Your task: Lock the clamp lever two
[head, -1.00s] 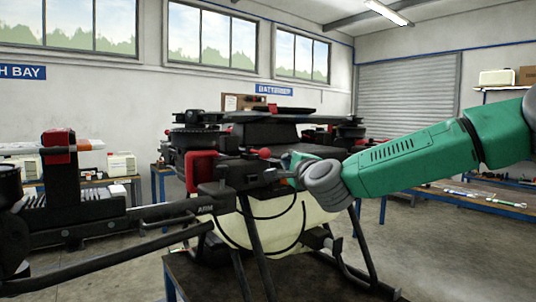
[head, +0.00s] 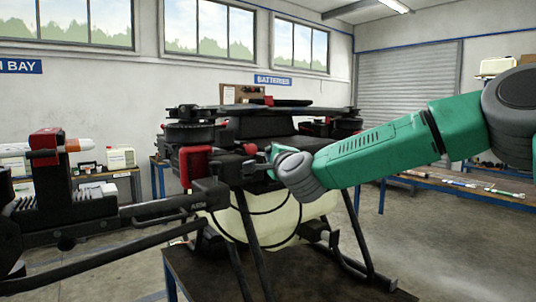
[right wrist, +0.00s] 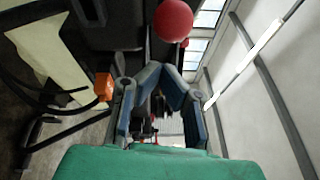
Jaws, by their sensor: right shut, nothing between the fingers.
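The drone's folding arm has a clamp joint (head: 207,193) marked beside the word ARM. A red ball knob (head: 250,149) on a dark lever shows just above it; a red ball also shows large at the top of the right wrist view (right wrist: 173,20). A red block (head: 195,164) stands left of the knob. My right gripper (head: 266,170) is beside the clamp, just below and right of the knob; its tips are partly hidden. In the right wrist view its fingers (right wrist: 160,70) are closed together and empty, below the ball. I cannot tell whether they touch the lever. My left gripper is not in view.
The drone's pale tank (head: 270,222) and black legs stand on a dark table (head: 290,276). Another drone arm with a red-topped block (head: 45,143) reaches across the left. An orange block (right wrist: 104,86) is close to the fingers. A workbench (head: 460,185) stands at the right.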

